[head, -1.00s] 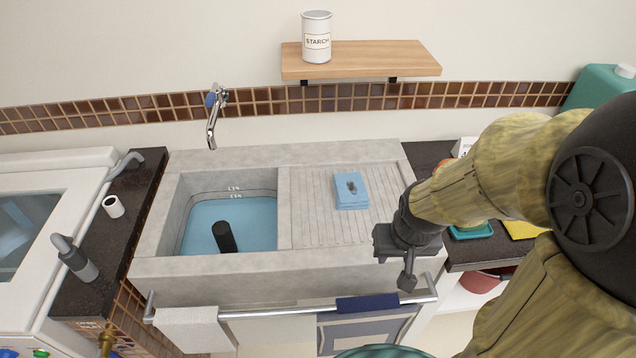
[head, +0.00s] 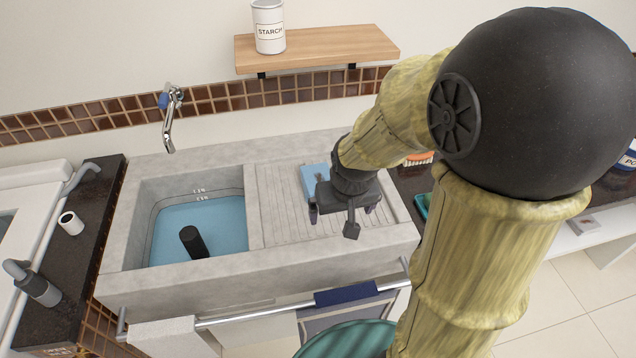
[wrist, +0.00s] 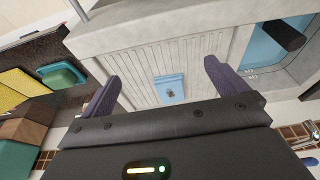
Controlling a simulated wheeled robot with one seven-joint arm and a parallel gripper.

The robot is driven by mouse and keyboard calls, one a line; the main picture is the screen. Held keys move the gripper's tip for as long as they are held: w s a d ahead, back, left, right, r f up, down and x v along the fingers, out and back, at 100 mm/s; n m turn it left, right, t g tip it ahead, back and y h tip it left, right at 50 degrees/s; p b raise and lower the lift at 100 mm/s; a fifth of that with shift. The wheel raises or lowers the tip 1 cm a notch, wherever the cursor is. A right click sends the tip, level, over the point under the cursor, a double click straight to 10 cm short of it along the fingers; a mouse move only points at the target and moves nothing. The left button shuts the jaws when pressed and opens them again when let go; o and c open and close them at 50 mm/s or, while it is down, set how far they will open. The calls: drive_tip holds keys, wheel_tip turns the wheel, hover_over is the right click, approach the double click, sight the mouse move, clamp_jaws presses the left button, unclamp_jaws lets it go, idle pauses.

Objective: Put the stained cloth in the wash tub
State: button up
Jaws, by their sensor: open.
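The stained cloth (head: 312,178) is a folded light-blue square on the ribbed drainboard, partly hidden behind my gripper in the head view. In the wrist view the cloth (wrist: 169,88) lies flat between the fingers, with a dark stain on it. The wash tub (head: 137,215) is the stone basin left of the drainboard, holding blue water and an upright dark cylinder. My gripper (head: 343,215) is over the drainboard beside the cloth. In the wrist view my gripper (wrist: 160,82) has its fingers wide apart and empty, with the cloth some way beyond them.
A rail (head: 250,317) with hanging cloths runs along the sink's front. A shelf (head: 340,48) with a starch tin (head: 268,27) is on the wall above. Dark counters flank the sink, with a teal tray (wrist: 62,73) on one.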

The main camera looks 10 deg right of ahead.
drive_tip(key=w+r+t+b, duration=0.1)
drive_tip(key=w, duration=1.7)
drive_tip(key=shift+w+t, duration=0.15)
drive_tip(key=shift+t, duration=0.15)
approach(318, 177)
drive_tip(key=x, duration=0.5)
drive_tip(key=shift+w+a+r, duration=0.1)
drive_tip(key=shift+w, duration=0.05)
drive_tip(key=shift+p+x, duration=0.7)
drive_tip(key=shift+x, duration=1.9)
drive_tip(key=shift+s, duration=0.25)
drive_tip(key=shift+c, duration=0.4)
